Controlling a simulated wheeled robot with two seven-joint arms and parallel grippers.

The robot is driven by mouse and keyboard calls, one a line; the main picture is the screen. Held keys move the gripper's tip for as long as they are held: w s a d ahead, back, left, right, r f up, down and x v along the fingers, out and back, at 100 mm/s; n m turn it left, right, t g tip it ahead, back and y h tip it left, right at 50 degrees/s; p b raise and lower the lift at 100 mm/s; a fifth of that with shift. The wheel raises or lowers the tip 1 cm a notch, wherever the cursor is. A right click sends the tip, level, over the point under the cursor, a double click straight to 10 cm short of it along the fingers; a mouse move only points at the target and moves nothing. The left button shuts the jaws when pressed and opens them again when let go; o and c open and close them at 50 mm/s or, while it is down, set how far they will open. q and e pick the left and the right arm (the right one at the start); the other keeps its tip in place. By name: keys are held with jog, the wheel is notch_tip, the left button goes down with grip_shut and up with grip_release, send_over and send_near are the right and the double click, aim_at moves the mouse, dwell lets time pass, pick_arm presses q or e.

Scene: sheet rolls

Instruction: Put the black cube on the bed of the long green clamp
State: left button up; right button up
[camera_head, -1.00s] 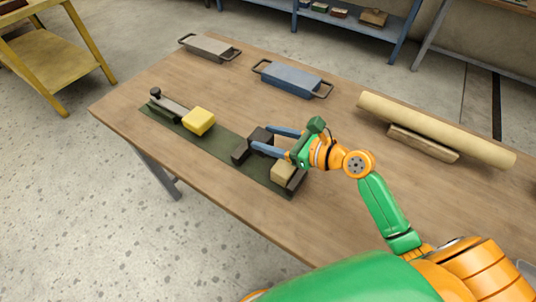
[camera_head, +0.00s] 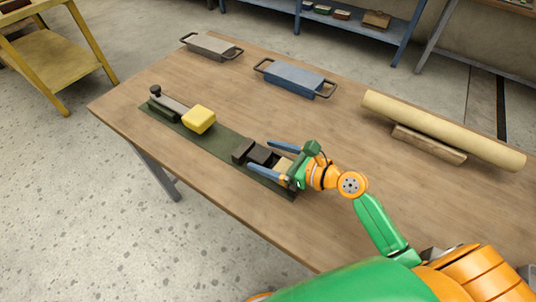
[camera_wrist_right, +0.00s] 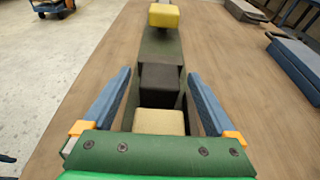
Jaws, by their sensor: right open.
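The long green clamp (camera_head: 222,141) lies on the table, with a screw handle at its left end. A black cube (camera_head: 263,154) appears low over or on its bed, between a dark grey-brown block (camera_head: 243,150) and a beige block (camera_head: 284,168); I cannot tell if it rests fully. In the right wrist view, the black cube (camera_wrist_right: 160,99) shows just beyond the beige block (camera_wrist_right: 160,122). My right gripper (camera_head: 268,158) is open, its blue fingers along both sides of the clamp near the cube and beige block, apart from them. My left gripper is not seen.
A yellow block (camera_head: 199,119) sits on the clamp toward its screw end. Behind are a grey handled tray (camera_head: 211,46) and a blue one (camera_head: 294,78). A long cream roll (camera_head: 440,128) lies on a wooden support at right. Bare table lies between them.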

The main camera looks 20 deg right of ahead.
jog(key=shift+r, duration=0.15)
jog(key=v, duration=1.2)
